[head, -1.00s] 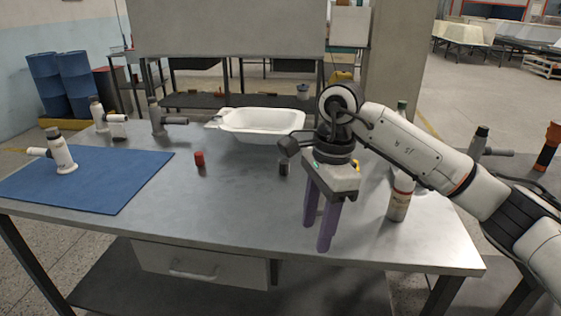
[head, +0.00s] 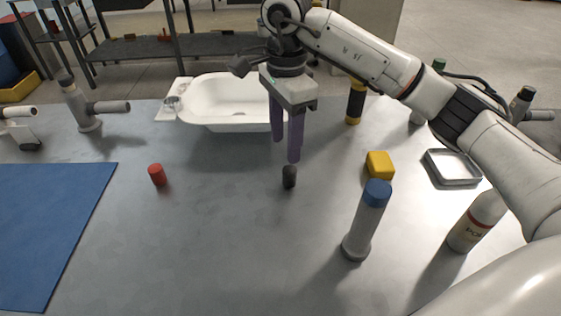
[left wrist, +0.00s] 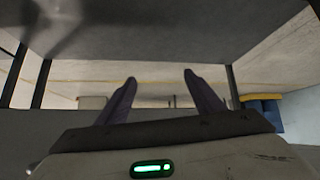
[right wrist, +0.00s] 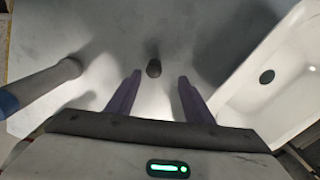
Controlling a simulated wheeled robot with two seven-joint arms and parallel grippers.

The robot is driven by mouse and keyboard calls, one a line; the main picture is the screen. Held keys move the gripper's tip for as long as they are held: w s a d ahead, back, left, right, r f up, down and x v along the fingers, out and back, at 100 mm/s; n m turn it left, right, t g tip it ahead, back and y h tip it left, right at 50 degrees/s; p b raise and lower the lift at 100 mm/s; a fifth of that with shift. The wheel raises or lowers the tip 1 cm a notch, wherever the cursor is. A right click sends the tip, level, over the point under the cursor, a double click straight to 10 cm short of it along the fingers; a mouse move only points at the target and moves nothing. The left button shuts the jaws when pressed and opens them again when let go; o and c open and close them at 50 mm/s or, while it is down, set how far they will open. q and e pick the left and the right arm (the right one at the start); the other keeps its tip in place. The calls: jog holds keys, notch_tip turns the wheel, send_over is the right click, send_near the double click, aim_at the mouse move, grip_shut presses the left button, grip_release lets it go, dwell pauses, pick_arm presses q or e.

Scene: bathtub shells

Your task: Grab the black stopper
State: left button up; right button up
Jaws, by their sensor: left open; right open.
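The black stopper (head: 289,177) is a small dark cylinder standing upright on the grey table. It also shows in the right wrist view (right wrist: 154,69), just beyond the fingertips and between their lines. My right gripper (head: 287,150) is open and empty, pointing down with purple fingers just above and behind the stopper in the head view. In the right wrist view its fingertips (right wrist: 160,76) lie on either side of the stopper, which appears apart from both. My left gripper (left wrist: 160,78) is open and empty in the left wrist view, away from the stopper; it is not in the head view.
A white bathtub shell (head: 225,98) stands behind the right gripper. A red cylinder (head: 157,174) is to the left, a blue-capped bottle (head: 366,220) and yellow block (head: 379,165) to the right. A blue mat (head: 45,230) covers the left. The table around the stopper is clear.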

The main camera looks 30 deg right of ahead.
aim_at(289, 169)
jog(key=shift+s+f, duration=0.2)
jog(key=shift+f, duration=0.45)
jog(key=shift+s+f, duration=0.15)
jog(key=shift+f, duration=0.45)
jog(key=shift+s+d+f, duration=0.1)
jog(key=shift+s+f, duration=0.05)
jog(key=shift+f, duration=1.35)
jog(key=shift+s+d+f, duration=0.1)
jog(key=shift+f, duration=1.4)
jog(key=c, duration=1.1)
